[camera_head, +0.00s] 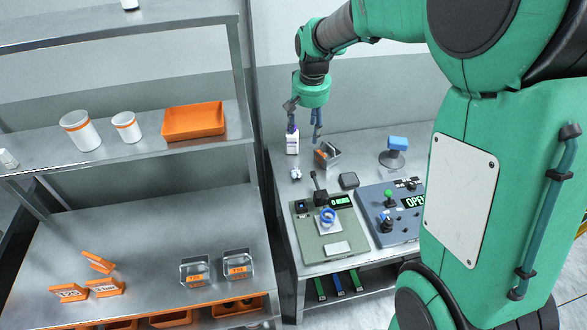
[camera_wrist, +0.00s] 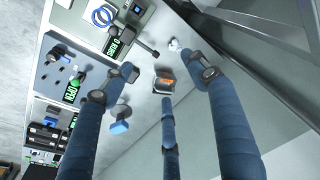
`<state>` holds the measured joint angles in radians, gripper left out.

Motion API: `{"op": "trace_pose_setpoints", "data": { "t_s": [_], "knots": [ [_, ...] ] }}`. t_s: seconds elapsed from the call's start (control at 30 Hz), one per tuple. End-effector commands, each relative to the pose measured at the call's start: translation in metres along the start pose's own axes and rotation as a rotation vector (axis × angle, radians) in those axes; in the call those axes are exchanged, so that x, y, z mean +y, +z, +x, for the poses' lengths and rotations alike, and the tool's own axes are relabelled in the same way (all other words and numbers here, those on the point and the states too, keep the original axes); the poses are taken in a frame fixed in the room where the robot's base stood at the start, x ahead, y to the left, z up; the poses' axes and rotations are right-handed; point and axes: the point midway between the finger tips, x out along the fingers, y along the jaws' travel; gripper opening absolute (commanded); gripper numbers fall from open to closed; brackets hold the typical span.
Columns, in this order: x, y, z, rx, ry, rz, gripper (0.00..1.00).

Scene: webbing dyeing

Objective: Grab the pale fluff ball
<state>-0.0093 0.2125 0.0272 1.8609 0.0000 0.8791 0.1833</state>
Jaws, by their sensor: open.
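The pale fluff ball (camera_head: 296,174) is a small, white, crumpled lump on the metal table, near its left edge. In the wrist view it shows as a small white patch (camera_wrist: 174,45), close to the tip of the right-hand finger. My gripper (camera_head: 304,132) hangs above the back of the table, higher than the ball and apart from it. Its dark blue fingers are spread open and empty in the wrist view (camera_wrist: 162,74).
A white bottle (camera_head: 292,145) stands behind the ball, by my gripper. A metal shelf post (camera_head: 244,110) rises at left.

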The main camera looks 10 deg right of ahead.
Motion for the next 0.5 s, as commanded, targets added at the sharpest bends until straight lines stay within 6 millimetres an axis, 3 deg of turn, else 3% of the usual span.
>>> {"op": "trace_pose_setpoints", "data": {
  "t_s": [0.5],
  "knots": [
    [-0.015, -0.071, 0.127, -0.100, 0.021, 0.052, 0.59]
  ]
}}
